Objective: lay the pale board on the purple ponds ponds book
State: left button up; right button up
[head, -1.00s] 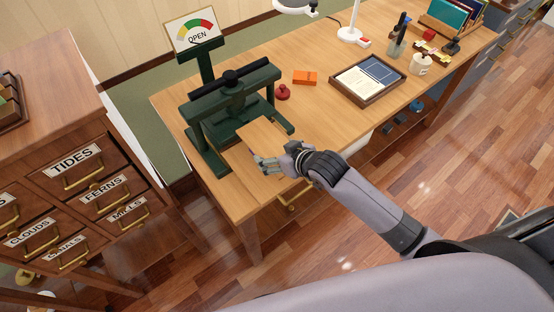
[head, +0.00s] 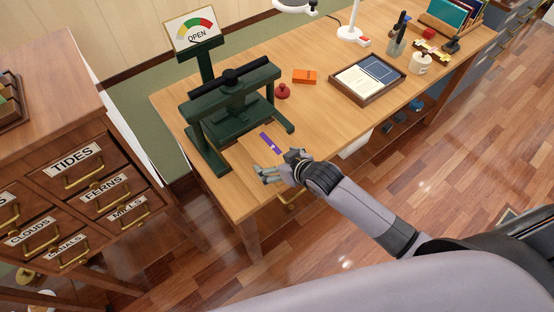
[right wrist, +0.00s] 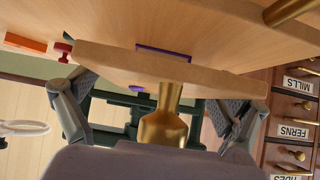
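The purple ponds book (head: 270,143) shows in the head view as a narrow purple strip on the desk, in front of the green press. Its purple edges (right wrist: 165,48) also show beyond the board in the right wrist view. The pale board (right wrist: 165,68) lies across the right wrist view, with a brass handle (right wrist: 165,120) pointing toward my palm. In the head view its outline is hard to tell from the desk. My right gripper (head: 266,173) is at the desk's front edge. Its fingers (right wrist: 160,98) are wide apart, one each side of the handle, without touching it. My left gripper is out of view.
A red knob-like item (head: 282,91), an orange box (head: 304,76) and a wooden tray (head: 367,98) are to the right. A drawer cabinet (head: 75,165) stands at left.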

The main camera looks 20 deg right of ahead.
jog(key=shift+o, duration=0.2)
jog(key=shift+r, duration=0.2)
jog(key=shift+s+d+r, duration=0.1)
jog(key=shift+s, duration=0.15)
jog(key=v, duration=1.1)
jog(key=shift+b, duration=0.35)
jog(key=shift+s+r, duration=0.1)
